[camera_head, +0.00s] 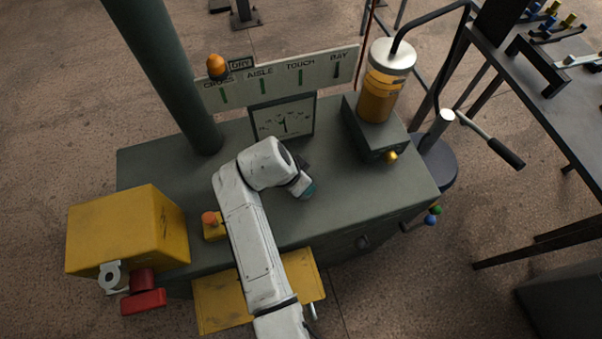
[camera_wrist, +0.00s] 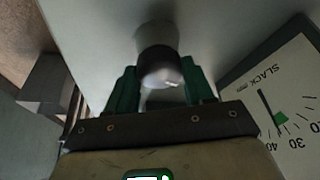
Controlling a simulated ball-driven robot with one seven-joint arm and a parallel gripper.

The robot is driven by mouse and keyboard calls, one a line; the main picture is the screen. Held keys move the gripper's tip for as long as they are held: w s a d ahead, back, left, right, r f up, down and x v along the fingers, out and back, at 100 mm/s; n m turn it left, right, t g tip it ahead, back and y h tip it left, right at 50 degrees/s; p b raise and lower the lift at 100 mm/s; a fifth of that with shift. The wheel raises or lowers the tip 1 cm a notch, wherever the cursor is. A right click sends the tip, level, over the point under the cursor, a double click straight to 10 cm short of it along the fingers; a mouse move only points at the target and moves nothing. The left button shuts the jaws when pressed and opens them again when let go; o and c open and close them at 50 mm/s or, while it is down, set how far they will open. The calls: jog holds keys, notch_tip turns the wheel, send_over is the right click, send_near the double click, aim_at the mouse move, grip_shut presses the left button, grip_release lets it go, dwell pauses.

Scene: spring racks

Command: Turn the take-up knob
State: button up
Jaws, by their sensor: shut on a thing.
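In the wrist view, my gripper (camera_wrist: 161,88) has its two green fingers closed on either side of a short round knob (camera_wrist: 158,66). The knob has a dark band and a paler, shiny end, and stands out from a grey surface. In the head view, my gripper (camera_head: 305,188) is over the grey cabinet top, in front of the dial; my wrist hides the knob there. The white dial (camera_head: 285,122) stands upright on the cabinet. Its face also shows in the wrist view (camera_wrist: 285,105), marked SLACK mm, with a dark needle and a green patch.
A yellow box (camera_head: 125,228) and a red handle (camera_head: 143,300) are at the left. An orange button (camera_head: 209,218) sits beside my arm.

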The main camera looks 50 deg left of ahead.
jog(key=m+b, duration=0.1)
jog(key=m, duration=0.1)
jog(key=m+h+b, duration=0.2)
jog(key=m, duration=0.1)
jog(key=shift+a+f+m+g+b, duration=0.2)
jog(key=shift+f+m+g+b, duration=0.1)
jog(key=shift+b, duration=0.1)
jog(key=m+h+b, duration=0.1)
jog(key=m+b, duration=0.1)
jog(key=m, duration=0.1)
jog(key=m+g+b, duration=0.1)
jog(key=m+b, duration=0.1)
jog(key=shift+a+r+m+h, duration=0.1)
jog(key=shift+r+m+h, duration=0.05)
jog(key=shift+m+h, duration=0.25)
jog(key=o, duration=1)
jog(key=shift+w+r, duration=0.1)
jog(key=p+v, duration=0.2)
jog(key=v, duration=0.8)
jog(key=shift+a+r, duration=0.2)
jog(key=shift+r, duration=0.2)
